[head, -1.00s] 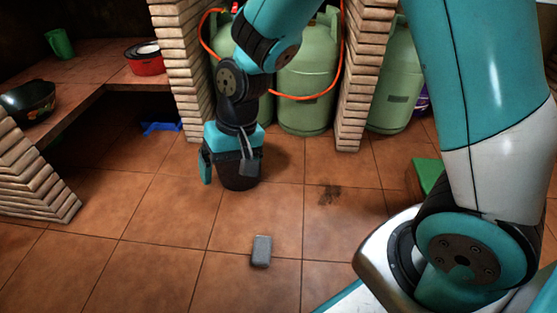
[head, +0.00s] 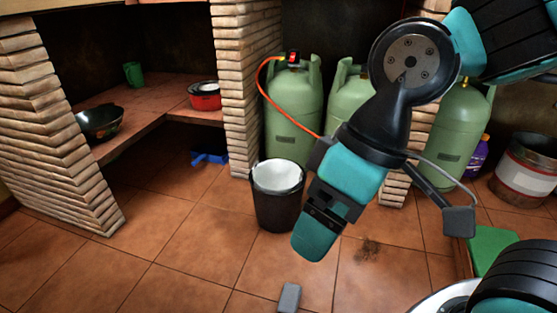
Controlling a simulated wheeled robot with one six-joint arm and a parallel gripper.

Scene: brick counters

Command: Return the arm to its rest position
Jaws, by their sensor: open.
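My gripper (head: 330,222) is at the centre right of the head view, raised above the tiled floor and pointing down and to the left. Its jaws are open and I see nothing between them. One teal finger shows clearly; the other is hard to make out. My arm bends above it toward the upper right.
A grey block (head: 289,297) lies on the floor at the front. A counter (head: 135,110) at left holds a black bowl (head: 99,121), red pot (head: 205,96) and green mug (head: 133,74). A large can (head: 524,168) stands right.

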